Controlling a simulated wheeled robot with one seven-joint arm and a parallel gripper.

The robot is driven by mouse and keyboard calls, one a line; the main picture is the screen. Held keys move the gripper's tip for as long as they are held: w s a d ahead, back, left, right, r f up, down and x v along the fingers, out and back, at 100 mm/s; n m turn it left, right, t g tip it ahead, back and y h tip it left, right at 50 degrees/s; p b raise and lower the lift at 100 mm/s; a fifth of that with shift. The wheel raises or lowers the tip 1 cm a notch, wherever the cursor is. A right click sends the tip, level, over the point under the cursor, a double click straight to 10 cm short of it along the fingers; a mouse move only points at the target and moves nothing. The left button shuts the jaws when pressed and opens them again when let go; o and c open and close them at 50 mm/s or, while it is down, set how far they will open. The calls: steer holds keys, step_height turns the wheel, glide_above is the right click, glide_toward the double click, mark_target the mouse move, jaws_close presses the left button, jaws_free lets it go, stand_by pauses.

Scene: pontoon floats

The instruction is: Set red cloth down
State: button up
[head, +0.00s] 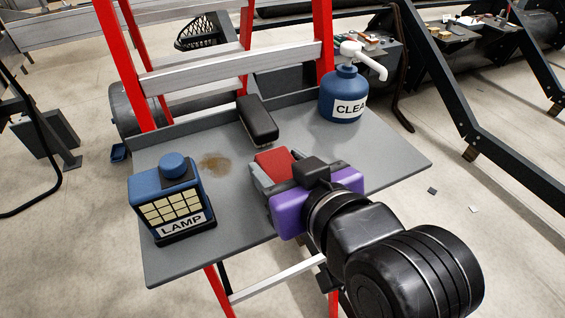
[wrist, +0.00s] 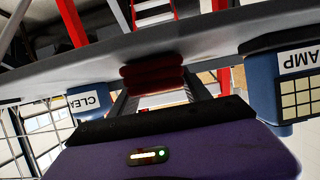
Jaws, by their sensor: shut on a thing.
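The red cloth (head: 275,160) is a small folded bundle over the middle of the grey tray (head: 225,225). My gripper (head: 277,168) is purple and black and reaches in from the lower right, with its grey fingers shut on the cloth. In the wrist view the cloth (wrist: 152,78) shows dark red and layered between the two finger ends (wrist: 155,88). The gripper body hides part of the tray and of the cloth's near side. I cannot tell whether the cloth touches the tray.
A blue lamp (head: 170,205) stands at the tray's left front. A blue cleaner bottle (head: 343,97) with a white pump stands at the back right. A black brush-like block (head: 258,119) lies behind the cloth. A brown stain (head: 215,164) marks the tray. Red ladder rails (head: 323,45) rise behind.

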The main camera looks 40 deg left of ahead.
steer(key=shift+f, duration=0.15)
steer(key=o, duration=1.3)
steer(key=p+v, duration=0.6)
steer(key=v, duration=0.6)
steer(key=shift+p, duration=0.3)
